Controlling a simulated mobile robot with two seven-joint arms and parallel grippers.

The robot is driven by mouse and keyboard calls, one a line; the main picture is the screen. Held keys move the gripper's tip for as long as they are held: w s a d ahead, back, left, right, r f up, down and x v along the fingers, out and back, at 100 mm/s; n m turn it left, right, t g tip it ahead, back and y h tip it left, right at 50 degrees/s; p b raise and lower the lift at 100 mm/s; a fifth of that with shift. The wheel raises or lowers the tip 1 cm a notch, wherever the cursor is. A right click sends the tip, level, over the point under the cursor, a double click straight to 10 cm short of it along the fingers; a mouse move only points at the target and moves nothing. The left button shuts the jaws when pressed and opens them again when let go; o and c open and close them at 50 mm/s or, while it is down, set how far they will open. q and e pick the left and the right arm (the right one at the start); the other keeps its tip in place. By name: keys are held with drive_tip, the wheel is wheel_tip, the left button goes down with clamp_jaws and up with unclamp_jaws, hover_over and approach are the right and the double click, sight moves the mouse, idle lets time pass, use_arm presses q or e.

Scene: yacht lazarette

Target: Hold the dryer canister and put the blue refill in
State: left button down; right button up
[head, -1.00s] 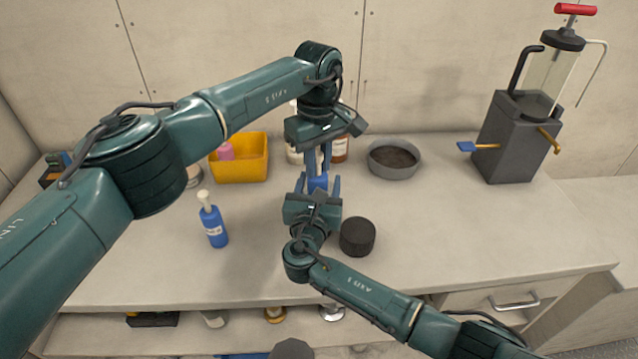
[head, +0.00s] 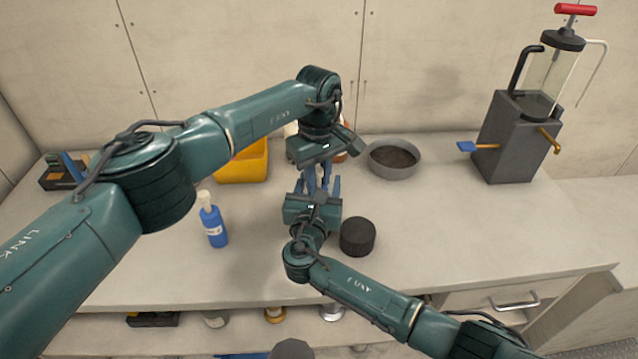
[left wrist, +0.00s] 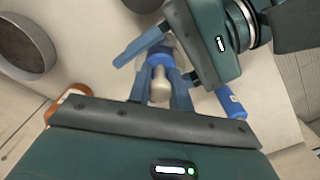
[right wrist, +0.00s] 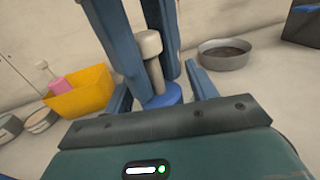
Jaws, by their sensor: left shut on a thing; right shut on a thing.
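The blue refill shows in the right wrist view as a blue disc (right wrist: 166,97) with a pale stem and knob standing up from it. In the left wrist view its pale knob (left wrist: 158,84) sits between my left fingers. My left gripper (head: 318,182) comes down from above and is shut on the refill's stem. My right gripper (head: 320,192) reaches in from below, directly under the left one, and is shut on the dryer canister. The canister is mostly hidden by the fingers and palm, so I cannot tell how deep the refill sits in it.
A blue pump bottle (head: 214,228) stands left of the grippers, and a black cylinder (head: 357,237) close right. Behind are a yellow bin (head: 243,168), a grey bowl (head: 393,172) and a brown bottle partly hidden. A pump on a grey block (head: 508,145) stands far right. The front right bench is clear.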

use_arm(q)
drive_tip(key=c, duration=1.2)
unclamp_jaws()
wheel_tip(320, 180, up, 12)
drive_tip(key=shift+r, duration=0.1)
use_arm(e)
drive_tip(key=o, duration=1.2)
drive_tip(key=shift+s, duration=0.1)
drive_tip(key=v, duration=1.1)
drive_tip(key=shift+s+a, duration=0.2)
drive_tip(key=shift+s, duration=0.2)
